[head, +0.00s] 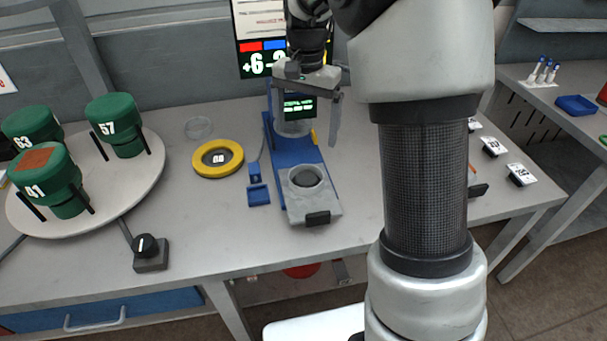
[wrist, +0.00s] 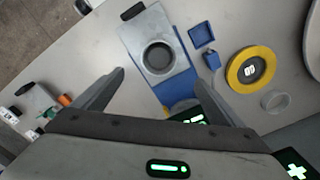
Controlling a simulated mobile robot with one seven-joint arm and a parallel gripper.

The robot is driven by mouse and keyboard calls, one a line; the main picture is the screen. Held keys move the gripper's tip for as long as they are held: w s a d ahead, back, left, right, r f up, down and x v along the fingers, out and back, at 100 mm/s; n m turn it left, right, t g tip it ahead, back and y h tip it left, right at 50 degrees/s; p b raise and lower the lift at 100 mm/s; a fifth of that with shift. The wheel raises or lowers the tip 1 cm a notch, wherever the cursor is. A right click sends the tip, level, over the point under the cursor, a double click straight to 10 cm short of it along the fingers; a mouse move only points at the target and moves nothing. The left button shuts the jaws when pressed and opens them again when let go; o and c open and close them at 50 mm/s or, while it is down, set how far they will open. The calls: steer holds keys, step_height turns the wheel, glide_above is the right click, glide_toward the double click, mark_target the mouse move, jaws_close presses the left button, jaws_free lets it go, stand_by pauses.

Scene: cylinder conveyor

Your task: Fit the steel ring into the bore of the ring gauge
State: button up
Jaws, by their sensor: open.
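A thin pale grey ring (head: 188,127), which looks like the steel ring, lies flat on the bench left of the blue fixture; it also shows in the wrist view (wrist: 266,102). The grey block (head: 324,201) with a round dark bore, which looks like the ring gauge, sits at the front end of the blue base (head: 307,151). The block and its bore also show in the wrist view (wrist: 144,37). My gripper (head: 304,118) is open and empty above the rear of the blue base. In the wrist view its fingers (wrist: 164,80) are spread, with the bore beyond them.
A yellow ring (head: 200,168) with a dark numbered centre lies between the pale ring and the blue base. A small blue tray (head: 259,195) is beside the block. Green numbered cylinders stand on a round white table (head: 140,185) at left.

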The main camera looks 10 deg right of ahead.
glide_above(306, 178)
steer(key=f, duration=0.8)
steer(key=shift+w+f+b, duration=0.1)
steer(key=shift+w+b, duration=0.1)
steer(key=shift+b, duration=0.2)
steer(key=f, duration=0.5)
steer(key=shift+s+f+b, duration=0.1)
steer(key=shift+s+b, duration=0.15)
steer(key=shift+b, duration=0.1)
steer(key=c, duration=1.3)
